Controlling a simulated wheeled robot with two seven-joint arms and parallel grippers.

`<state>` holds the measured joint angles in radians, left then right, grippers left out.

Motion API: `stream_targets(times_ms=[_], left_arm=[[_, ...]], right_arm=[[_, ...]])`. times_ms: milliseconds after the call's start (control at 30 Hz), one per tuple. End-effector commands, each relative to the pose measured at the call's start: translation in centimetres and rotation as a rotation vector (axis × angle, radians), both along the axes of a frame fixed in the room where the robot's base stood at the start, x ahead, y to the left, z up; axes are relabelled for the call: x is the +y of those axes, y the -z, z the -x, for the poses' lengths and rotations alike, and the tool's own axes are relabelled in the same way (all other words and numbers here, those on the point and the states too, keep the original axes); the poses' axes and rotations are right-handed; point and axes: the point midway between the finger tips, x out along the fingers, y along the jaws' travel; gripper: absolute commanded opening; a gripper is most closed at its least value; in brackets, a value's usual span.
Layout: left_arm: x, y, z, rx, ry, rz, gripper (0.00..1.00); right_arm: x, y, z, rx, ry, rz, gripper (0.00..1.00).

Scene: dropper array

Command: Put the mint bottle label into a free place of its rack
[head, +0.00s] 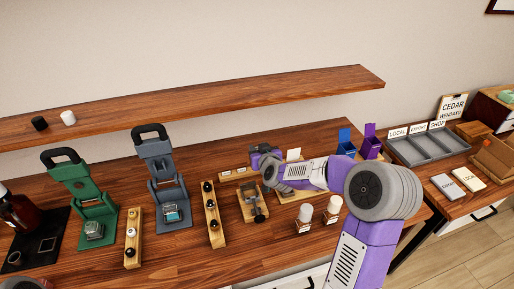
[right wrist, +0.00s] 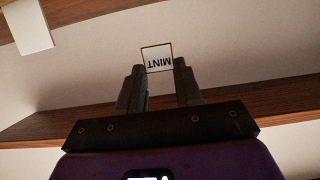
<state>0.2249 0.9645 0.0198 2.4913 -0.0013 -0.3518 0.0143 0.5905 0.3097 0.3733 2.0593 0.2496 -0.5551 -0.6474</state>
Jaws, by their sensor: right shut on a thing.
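The mint label (right wrist: 157,60) is a small white card with a thin dark border, printed MINT, which reads upside down in the right wrist view. My right gripper (right wrist: 160,78) is shut on it, with the card standing out beyond the fingertips. In the head view my right gripper (head: 262,154) is over the back of the table; the label cannot be made out there. A low wooden rack (head: 234,172) with pale pieces lies just left of and below this gripper. Whether it has free places is too small to tell. My left gripper is not in view.
Green (head: 85,195) and grey-blue (head: 164,180) presses stand left. Blue (head: 345,142) and purple (head: 370,144) holders stand right. A long shelf (head: 200,103) hangs behind.

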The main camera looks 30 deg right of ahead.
Motion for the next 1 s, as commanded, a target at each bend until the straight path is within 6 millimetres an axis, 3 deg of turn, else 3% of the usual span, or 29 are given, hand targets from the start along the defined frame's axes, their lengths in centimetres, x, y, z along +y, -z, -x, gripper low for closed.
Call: stream_targets(times_ms=[267, 700, 1000], left_arm=[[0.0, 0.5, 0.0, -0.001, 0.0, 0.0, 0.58], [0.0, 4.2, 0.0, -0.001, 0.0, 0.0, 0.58], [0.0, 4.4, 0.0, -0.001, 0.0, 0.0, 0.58]], right_arm=[[0.1, 0.3, 0.3, 0.002, 0.001, 0.001, 0.2], [0.1, 4.1, 0.2, 0.002, 0.001, 0.0, 0.2], [0.1, 4.2, 0.2, 0.002, 0.001, 0.0, 0.2]])
